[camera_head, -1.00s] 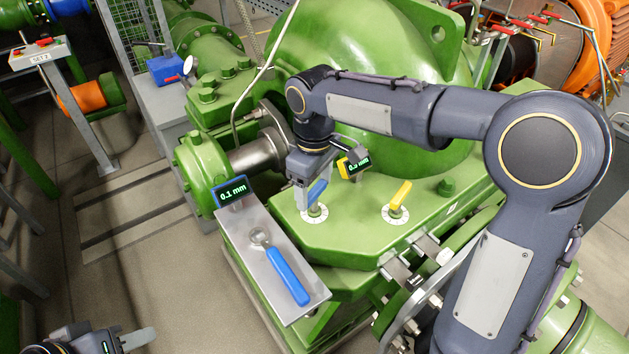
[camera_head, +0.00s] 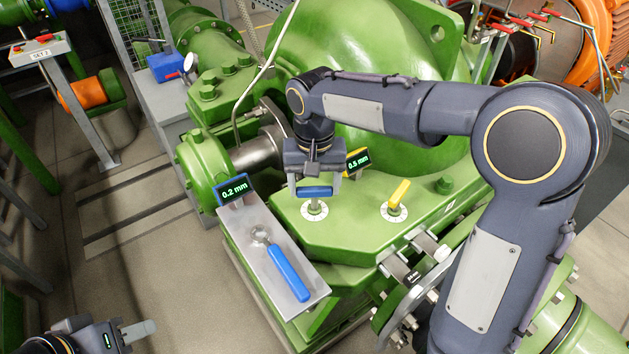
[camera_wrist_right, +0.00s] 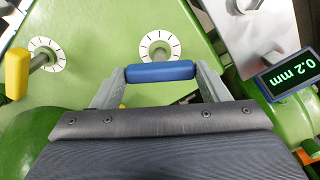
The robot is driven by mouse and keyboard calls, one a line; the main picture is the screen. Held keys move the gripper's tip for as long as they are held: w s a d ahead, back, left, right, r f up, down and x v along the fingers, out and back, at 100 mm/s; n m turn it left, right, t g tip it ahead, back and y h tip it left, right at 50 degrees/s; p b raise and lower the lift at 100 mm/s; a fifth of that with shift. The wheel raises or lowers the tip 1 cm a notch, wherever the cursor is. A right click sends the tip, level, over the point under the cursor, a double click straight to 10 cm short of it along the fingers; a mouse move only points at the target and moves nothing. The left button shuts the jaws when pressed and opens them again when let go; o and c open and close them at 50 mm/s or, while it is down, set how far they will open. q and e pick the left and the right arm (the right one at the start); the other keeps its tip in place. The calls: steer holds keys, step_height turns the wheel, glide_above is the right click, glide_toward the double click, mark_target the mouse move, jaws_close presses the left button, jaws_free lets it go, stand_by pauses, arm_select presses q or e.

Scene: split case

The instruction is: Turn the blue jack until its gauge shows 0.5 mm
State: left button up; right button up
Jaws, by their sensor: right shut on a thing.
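The blue jack handle (camera_head: 315,191) stands over a white dial (camera_head: 314,210) on the green casing flange. My right gripper (camera_head: 314,188) is shut on it from above. In the right wrist view the blue handle (camera_wrist_right: 160,71) lies crosswise between the two grey fingers. The blue-framed gauge (camera_head: 233,190) reads 0.2 mm and also shows in the right wrist view (camera_wrist_right: 288,75). The yellow jack (camera_head: 399,195) stands to the right on its own dial, and the yellow gauge (camera_head: 357,162) reads 0.5 mm. My left gripper (camera_head: 140,331) is at the bottom left, away from the jacks; its fingers' spacing is unclear.
A grey plate (camera_head: 247,222) left of the blue jack holds a wrench with a blue grip (camera_head: 287,272). The large green casing (camera_head: 370,60) rises behind the jacks. Bolts line the flange's right edge.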

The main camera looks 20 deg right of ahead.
mark_target(315, 188)
steer(key=m, duration=0.5)
steer(key=shift+r+m+p, duration=0.1)
steer(key=shift+m+p, duration=0.2)
steer(key=shift+p, duration=0.05)
steer(key=m, duration=0.5)
steer(key=shift+m+p, duration=0.3)
steer(key=shift+p, duration=0.1)
steer(key=o, duration=1)
step_height(315, 188, up, 8)
steer(key=shift+f, duration=0.15)
